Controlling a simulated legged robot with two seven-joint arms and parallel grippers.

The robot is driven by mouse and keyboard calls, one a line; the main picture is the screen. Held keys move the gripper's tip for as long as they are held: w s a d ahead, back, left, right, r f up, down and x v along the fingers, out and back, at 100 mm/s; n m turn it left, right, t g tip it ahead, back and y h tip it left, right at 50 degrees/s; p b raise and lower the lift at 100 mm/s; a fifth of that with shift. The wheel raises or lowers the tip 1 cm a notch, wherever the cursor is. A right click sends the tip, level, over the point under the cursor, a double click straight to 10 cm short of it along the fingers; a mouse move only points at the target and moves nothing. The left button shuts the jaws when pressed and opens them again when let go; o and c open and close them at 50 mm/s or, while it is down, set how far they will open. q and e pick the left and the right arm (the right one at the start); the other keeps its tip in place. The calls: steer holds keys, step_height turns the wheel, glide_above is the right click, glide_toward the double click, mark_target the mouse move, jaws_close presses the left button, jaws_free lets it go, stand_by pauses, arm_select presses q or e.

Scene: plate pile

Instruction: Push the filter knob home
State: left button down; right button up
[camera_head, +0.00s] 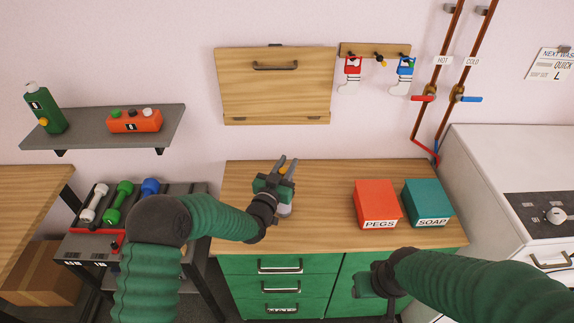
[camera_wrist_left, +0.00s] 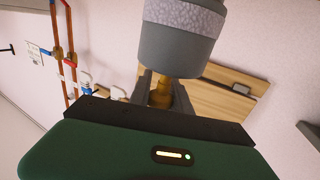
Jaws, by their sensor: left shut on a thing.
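My left gripper (camera_head: 287,168) is above the wooden counter, left of the red box. In the left wrist view it is shut on the brass knob (camera_wrist_left: 161,93) of a grey cylindrical filter (camera_wrist_left: 172,48) with a pale speckled band. The filter fills the top middle of that view. In the head view a pale grey part (camera_head: 285,209) shows just below the gripper; I cannot tell if it touches the counter. My right gripper (camera_head: 366,285) is low in front of the green cabinet; its fingers are not clear. No socket for the filter can be made out.
Red PEGS box (camera_head: 377,203) and teal SOAP box (camera_head: 427,203) stand on the counter (camera_head: 325,185). A white machine (camera_head: 490,160) with a dial is at right. A wooden wall panel (camera_head: 275,95), sock hooks (camera_head: 375,53) and pipes (camera_head: 440,70) are behind. Dumbbells (camera_head: 120,200) are at left.

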arm_select(q)
step_height(320, 180, down, 2)
steer(key=shift+b, duration=0.45)
steer(key=c, duration=1.2)
jaws_free()
steer(key=shift+f, duration=0.1)
arm_select(e)
steer(key=shift+s+x, duration=0.25)
steer(key=shift+x, duration=0.75)
steer(key=shift+w+f, duration=0.1)
arm_select(q)
steer(key=b+v, duration=0.2)
steer(key=v, duration=1.4)
steer(key=shift+s+a+b, duration=0.15)
steer(key=shift+s+b, duration=0.15)
steer(key=shift+s, duration=0.1)
arm_select(e)
steer(key=shift+s+x, duration=0.25)
steer(key=shift+x, duration=0.95)
steer(key=shift+s, duration=0.1)
